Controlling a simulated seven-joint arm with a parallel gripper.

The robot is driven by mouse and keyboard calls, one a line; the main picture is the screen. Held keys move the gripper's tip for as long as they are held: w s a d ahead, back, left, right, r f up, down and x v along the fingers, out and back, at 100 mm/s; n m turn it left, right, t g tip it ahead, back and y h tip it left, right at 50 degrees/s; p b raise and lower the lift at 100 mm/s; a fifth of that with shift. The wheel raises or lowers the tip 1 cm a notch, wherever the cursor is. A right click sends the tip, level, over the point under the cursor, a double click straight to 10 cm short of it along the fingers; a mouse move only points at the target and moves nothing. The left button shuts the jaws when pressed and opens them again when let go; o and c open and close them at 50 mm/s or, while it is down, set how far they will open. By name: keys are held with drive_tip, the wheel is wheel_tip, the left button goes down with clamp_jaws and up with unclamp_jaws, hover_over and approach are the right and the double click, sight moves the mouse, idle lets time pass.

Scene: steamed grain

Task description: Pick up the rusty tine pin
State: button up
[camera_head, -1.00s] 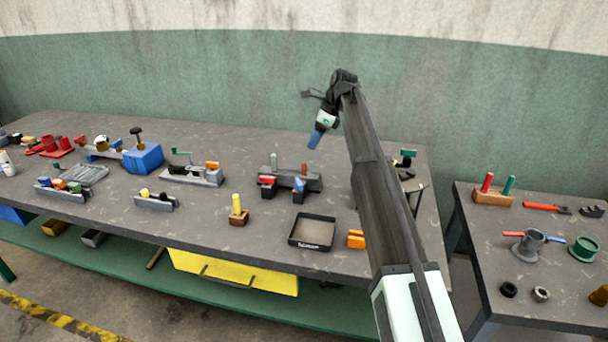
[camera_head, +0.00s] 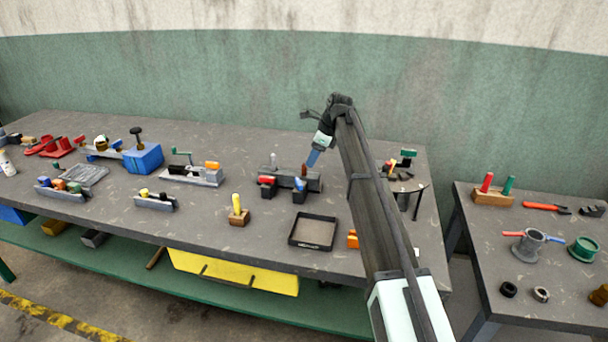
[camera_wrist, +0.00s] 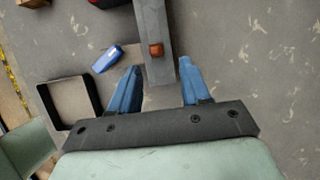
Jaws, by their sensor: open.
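The rusty tine pin (camera_head: 304,169) is a short reddish-brown peg standing near the right end of a dark grey block (camera_head: 314,184) on the bench. In the wrist view the pin (camera_wrist: 156,49) shows from above, near the end of the grey block (camera_wrist: 153,20). My gripper (camera_head: 312,160) is above that end of the block, tilted, with its blue fingers pointing down. In the wrist view my gripper (camera_wrist: 161,66) is open and empty, with one finger to each side of the block's line. The pin lies between the fingers' lines, slightly beyond the tips.
A grey pin (camera_head: 274,160) stands at the block's other end. Red-topped (camera_head: 267,182) and blue-topped (camera_head: 299,186) pieces sit at its front. A black-rimmed tray (camera_head: 313,247) and a yellow peg in a wooden base (camera_head: 237,207) are nearer. Bare bench lies behind the block.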

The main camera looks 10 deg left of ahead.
sight(304, 174)
drive_tip(key=shift+s+a+x, duration=0.1)
drive_tip(key=shift+a+x, duration=0.15)
drive_tip(key=shift+x, duration=1)
drive_tip(key=shift+s+a+x, duration=0.1)
drive_tip(key=shift+a+x, duration=0.1)
drive_tip(key=shift+x, duration=1.05)
drive_tip(key=shift+r, duration=0.2)
clamp_jaws()
